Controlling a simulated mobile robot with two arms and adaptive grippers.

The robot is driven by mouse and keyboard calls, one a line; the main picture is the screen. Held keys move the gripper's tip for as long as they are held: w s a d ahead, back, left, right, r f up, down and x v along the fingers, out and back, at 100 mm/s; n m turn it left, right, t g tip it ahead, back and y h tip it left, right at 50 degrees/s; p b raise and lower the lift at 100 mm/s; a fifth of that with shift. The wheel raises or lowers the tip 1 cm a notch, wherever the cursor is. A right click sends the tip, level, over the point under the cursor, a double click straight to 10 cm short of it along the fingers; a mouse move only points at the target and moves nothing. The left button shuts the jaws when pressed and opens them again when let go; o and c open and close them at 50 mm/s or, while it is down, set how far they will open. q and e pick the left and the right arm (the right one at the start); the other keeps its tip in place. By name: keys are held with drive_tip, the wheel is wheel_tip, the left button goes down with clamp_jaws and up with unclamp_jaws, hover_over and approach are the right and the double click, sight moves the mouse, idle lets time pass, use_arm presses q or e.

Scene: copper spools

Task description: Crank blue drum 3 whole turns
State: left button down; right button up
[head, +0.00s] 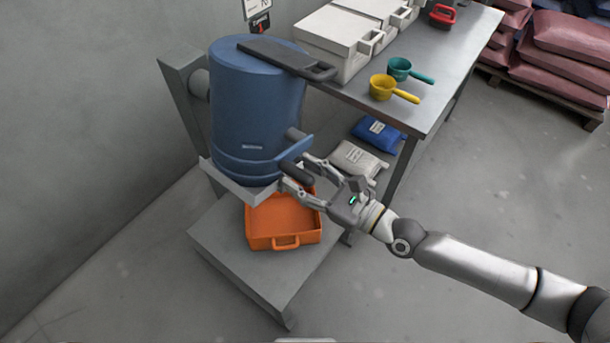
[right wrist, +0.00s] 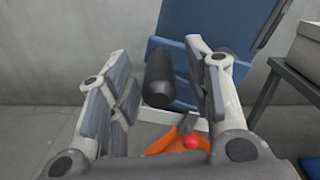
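The blue drum (head: 252,110) stands upright in a grey frame (head: 180,85) at the left of the table. A dark flat bar with a slotted end (head: 286,58) lies across its top. A black cylindrical crank handle (head: 297,173) sticks out low on the drum's right side. My right gripper (head: 296,170) reaches in from the right with its fingers on either side of the handle. In the right wrist view the handle (right wrist: 159,78) shows between the spread fingers, with gaps on both sides. The left gripper is not in view.
An orange tray (head: 268,233) sits below the drum on a grey platform (head: 235,262). The table (head: 440,90) on the right holds white cases (head: 335,35) and yellow (head: 382,87) and teal (head: 399,69) scoops. Bags lie under it. Floor at lower right is clear.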

drive_tip(key=shift+d+f, duration=0.1)
drive_tip(key=shift+s+d, duration=0.2)
drive_tip(key=shift+d, duration=0.05)
drive_tip(key=v, duration=1.1)
